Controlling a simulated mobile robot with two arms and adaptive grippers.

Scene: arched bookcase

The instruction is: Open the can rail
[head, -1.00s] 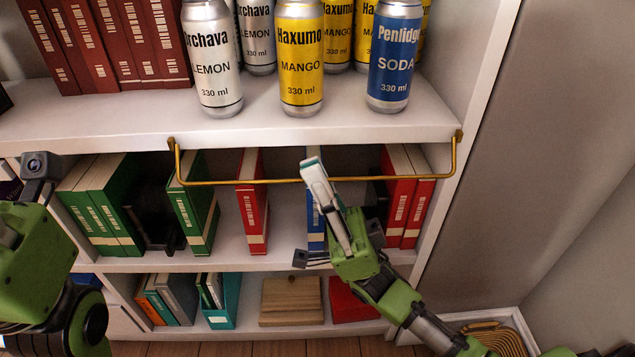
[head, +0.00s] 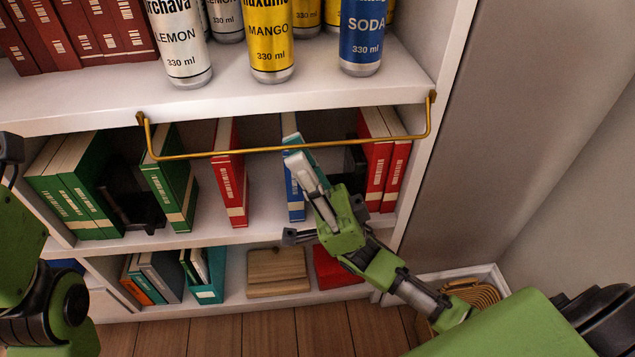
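The can rail is a thin brass bar (head: 215,154) with a bent arm at each end, hinged on brass brackets at the front edge of the can shelf (head: 330,100). It hangs below that edge, in front of the book shelf, and leaves the cans' fronts clear. My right gripper (head: 294,150) reaches up from the lower right, its pale fingers close together and seemingly shut. Its tips overlap the bar right of its middle; I cannot tell whether they touch. Nothing shows held. My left arm is at the left edge, its gripper out of view.
Silver lemon (head: 180,40), yellow mango (head: 268,40) and blue soda (head: 361,40) cans stand on the shelf above. Green (head: 75,190) and red (head: 231,175) books stand behind and below the bar. A wall (head: 530,130) closes the right side. The wooden floor (head: 250,332) is clear.

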